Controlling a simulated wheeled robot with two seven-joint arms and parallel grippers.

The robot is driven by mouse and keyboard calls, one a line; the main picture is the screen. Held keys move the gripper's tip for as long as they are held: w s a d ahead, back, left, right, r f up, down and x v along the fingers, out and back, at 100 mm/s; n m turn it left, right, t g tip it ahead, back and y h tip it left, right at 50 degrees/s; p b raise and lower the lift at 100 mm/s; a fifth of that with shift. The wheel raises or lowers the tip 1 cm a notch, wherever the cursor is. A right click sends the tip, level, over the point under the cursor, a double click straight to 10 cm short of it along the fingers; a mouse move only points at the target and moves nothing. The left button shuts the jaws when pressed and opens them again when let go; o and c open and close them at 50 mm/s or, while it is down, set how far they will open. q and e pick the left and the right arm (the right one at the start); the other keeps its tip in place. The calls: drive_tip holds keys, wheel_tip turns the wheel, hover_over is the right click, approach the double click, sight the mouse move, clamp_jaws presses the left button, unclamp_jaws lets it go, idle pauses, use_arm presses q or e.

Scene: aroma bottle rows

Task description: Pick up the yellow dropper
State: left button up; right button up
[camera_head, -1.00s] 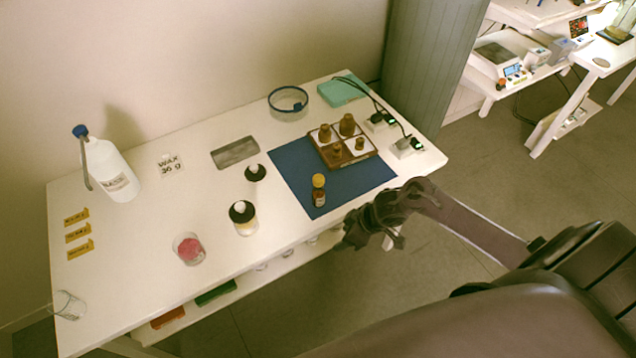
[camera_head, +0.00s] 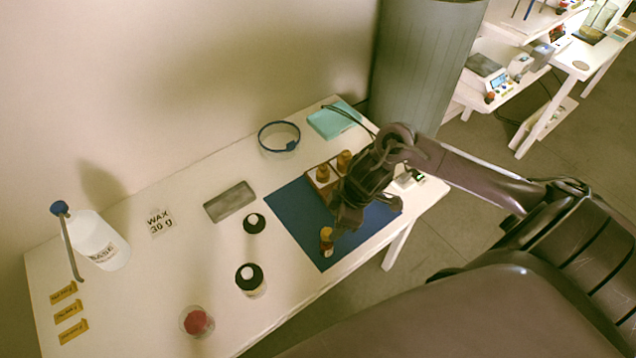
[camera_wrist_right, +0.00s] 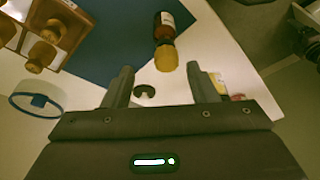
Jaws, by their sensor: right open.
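The yellow dropper (camera_head: 326,236) tops a small amber bottle on the blue mat (camera_head: 288,212), near the mat's front edge. In the right wrist view the yellow dropper (camera_wrist_right: 166,56) is just beyond the fingertips, roughly centred between them, with its labelled bottle (camera_wrist_right: 163,27) behind it. My right gripper (camera_head: 342,222) is over the mat, right beside the bottle in the head view. Its two fingers (camera_wrist_right: 163,82) are apart with nothing held between them. My left gripper is not in view.
A wooden tray (camera_head: 309,171) with several amber bottles stands behind my right gripper, partly hidden by it. A black-topped jar (camera_head: 250,280), a smaller black-topped item (camera_head: 254,223) and a grey slab (camera_head: 229,201) are left of the mat. A blue-rimmed dish (camera_head: 279,138) is farther back.

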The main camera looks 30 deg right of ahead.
sight(328, 231)
drive_tip(key=shift+a+f, duration=0.2)
drive_tip(key=shift+f, duration=0.2)
drive_tip(key=shift+s+a+f, duration=0.1)
drive_tip(key=shift+f, duration=0.3)
drive_tip(key=shift+a+f+p, duration=0.35)
drive_tip(key=shift+a+f, duration=0.15)
drive_tip(key=shift+f, duration=0.25)
drive_tip(key=x, duration=0.2)
drive_tip(key=shift+w+a+f, duration=0.2)
drive_tip(key=shift+w+f, duration=0.1)
drive_tip(key=shift+w, duration=0.05)
drive_tip(key=shift+w+a+f, duration=0.1)
drive_tip(key=shift+f, duration=0.45)
drive_tip(key=c, duration=0.7)
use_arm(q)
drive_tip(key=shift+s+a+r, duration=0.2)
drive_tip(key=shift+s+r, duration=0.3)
